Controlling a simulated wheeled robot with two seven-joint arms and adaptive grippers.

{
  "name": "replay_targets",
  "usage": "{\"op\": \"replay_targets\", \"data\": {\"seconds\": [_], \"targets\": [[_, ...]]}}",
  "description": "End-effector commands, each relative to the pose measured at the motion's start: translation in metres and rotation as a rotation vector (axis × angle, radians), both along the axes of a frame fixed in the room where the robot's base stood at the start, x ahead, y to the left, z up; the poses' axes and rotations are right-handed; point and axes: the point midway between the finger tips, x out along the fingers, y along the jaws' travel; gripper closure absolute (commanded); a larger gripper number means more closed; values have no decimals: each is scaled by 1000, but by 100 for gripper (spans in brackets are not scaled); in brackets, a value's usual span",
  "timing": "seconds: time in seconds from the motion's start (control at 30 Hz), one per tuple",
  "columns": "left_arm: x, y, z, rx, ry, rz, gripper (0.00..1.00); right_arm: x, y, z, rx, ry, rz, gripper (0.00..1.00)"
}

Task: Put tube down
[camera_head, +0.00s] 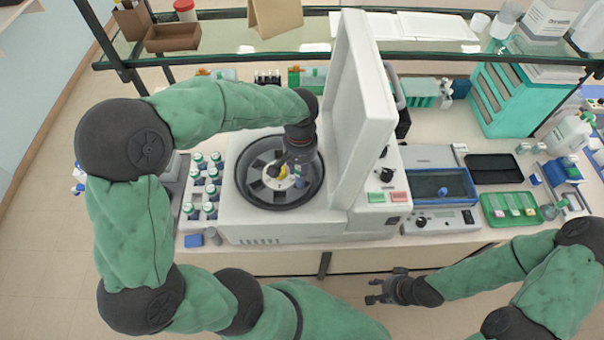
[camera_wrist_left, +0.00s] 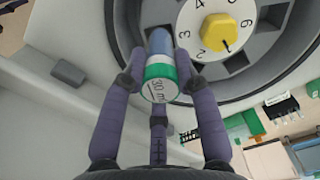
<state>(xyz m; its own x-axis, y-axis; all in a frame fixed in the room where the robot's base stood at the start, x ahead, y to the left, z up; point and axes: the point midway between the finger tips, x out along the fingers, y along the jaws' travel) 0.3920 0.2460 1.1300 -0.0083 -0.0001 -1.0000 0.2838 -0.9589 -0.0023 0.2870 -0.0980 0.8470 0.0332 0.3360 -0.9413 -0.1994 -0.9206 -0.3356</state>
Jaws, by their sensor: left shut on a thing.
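My left gripper (camera_head: 283,168) is over the open centrifuge (camera_head: 300,228), above its round black rotor (camera_head: 258,196). In the left wrist view my left gripper (camera_wrist_left: 160,78) is shut on a tube with a green and white cap marked "30 ml" (camera_wrist_left: 160,88) and a bluish body. The tube points toward the rotor (camera_wrist_left: 245,62), beside its yellow numbered hub (camera_wrist_left: 219,32). I cannot tell whether the tube's far end is inside a slot. My right gripper (camera_head: 375,290) is empty, its fingers apart, in front of the bench.
The centrifuge lid (camera_head: 350,110) stands raised on the right of the rotor. A rack of several capped tubes (camera_head: 203,190) is at the left. A blue bath (camera_head: 440,186), a black tray (camera_head: 494,169) and a green tray (camera_head: 511,209) are at the right.

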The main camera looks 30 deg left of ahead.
Motion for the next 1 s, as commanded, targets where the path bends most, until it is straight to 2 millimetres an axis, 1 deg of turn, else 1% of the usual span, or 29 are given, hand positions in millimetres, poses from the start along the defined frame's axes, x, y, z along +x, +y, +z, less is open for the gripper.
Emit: {"op": "replay_targets", "data": {"seconds": [0.17, 0.3, 0.37, 0.63, 1.0], "targets": [[9, -1, -13, 0, 3, -1, 99, 0, 0, -1, 0, 0, 0, 60], [7, -1, -34, -1, 3, 0, 99, 0, 0, -2, 0, 0, 0, 60], [7, -1, -39, 0, 2, 0, 99, 0, 0, -2, 0, 0, 0, 60], [8, -1, -40, 0, 0, 0, 99, 0, 0, -2, 0, 0, 0, 60], [8, -1, -50, 0, 0, 0, 99, 0, 0, -11, 0, 0, 0, 60]]}}
